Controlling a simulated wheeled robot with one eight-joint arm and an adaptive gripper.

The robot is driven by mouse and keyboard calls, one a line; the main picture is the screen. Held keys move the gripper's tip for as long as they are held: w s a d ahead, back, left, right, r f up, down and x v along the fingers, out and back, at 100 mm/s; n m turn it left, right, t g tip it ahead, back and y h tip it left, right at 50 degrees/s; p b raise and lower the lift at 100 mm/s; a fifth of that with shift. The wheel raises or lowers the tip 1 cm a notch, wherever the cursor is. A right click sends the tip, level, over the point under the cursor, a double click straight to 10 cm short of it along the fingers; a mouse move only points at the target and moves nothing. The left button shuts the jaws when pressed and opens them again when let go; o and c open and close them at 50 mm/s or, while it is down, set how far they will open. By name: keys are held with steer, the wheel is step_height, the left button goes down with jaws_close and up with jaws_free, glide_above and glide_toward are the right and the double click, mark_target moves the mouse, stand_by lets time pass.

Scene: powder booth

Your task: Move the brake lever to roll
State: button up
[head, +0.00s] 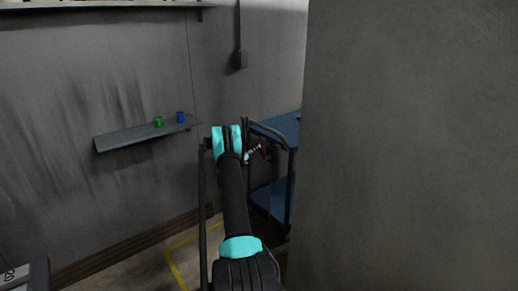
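A blue cart (272,195) with a dark tubular frame and handle stands right of my arm, partly hidden by the arm and a grey wall. A small dark red piece (265,150) shows by the cart's handle, just right of my arm's far end; it may be the brake lever, but it is too small to tell its setting. My gripper (255,152) seems to be at the small light-and-dark part beside that red piece. Its fingers are too small and too hidden to tell whether they are open, shut or touching anything.
A large grey wall or panel (410,150) fills the right side, close to the cart. A wall shelf (130,140) at left carries a green cup (158,122) and a blue cup (180,117). A yellow line (177,272) marks the floor. Bare floor shows lower left.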

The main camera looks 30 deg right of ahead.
steer(key=shift+x, duration=2.5)
jaws_close()
